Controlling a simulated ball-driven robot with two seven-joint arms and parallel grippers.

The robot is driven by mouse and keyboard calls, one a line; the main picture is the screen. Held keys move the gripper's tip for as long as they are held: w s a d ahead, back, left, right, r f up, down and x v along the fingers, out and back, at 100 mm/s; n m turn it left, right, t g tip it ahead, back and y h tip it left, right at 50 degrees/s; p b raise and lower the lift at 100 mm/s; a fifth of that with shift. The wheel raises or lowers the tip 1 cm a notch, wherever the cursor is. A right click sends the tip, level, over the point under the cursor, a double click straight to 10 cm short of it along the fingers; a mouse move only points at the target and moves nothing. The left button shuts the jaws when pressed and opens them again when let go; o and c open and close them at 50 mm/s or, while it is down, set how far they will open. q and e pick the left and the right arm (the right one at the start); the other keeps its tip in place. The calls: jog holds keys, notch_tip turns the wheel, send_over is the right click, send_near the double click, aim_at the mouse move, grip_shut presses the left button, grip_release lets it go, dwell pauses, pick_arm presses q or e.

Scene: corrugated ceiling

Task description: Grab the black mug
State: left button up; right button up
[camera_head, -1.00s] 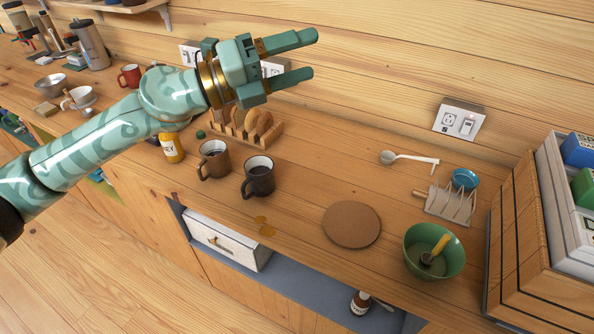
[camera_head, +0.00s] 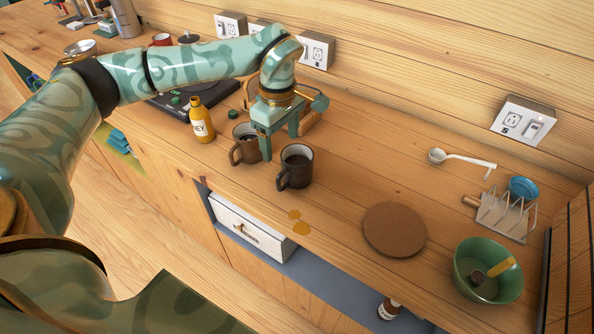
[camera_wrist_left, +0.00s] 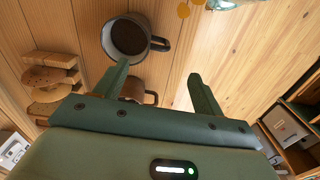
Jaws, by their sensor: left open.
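The black mug (camera_head: 296,168) stands upright on the wooden counter with dark liquid inside, its handle toward the front left. In the left wrist view the black mug (camera_wrist_left: 128,38) lies just beyond the fingertips, nearer the left finger. My left gripper (camera_head: 279,147) points down, open and empty, just behind and left of the black mug's rim. In the left wrist view the gripper (camera_wrist_left: 157,72) shows its two fingers well apart. A brown mug (camera_head: 244,146) stands to the left, partly hidden by the gripper. My right gripper is not in view.
A toast rack with bread is partly hidden behind my gripper. A round cork mat (camera_head: 394,229), a green bowl (camera_head: 488,270) and a metal rack (camera_head: 507,214) lie to the right. Small amber spots (camera_head: 300,226) mark the front edge.

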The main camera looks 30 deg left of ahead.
pick_arm(q)
send_over(283, 171)
jog(key=f, duration=0.5)
jog(key=shift+s+b, duration=0.2)
jog(key=shift+b, duration=0.1)
jog(key=shift+f, duration=0.65)
notch_tip(283, 171, down, 4)
jog(key=shift+w+f+b, duration=0.1)
jog(key=shift+f+b, duration=0.1)
jog(key=shift+b, duration=0.25)
jog(key=shift+c, duration=1.2)
jog(key=c, duration=1)
jog(key=shift+c, duration=1.2)
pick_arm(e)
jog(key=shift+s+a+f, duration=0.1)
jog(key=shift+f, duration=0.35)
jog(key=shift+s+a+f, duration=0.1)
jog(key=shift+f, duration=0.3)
pick_arm(q)
jog(key=shift+r, duration=0.15)
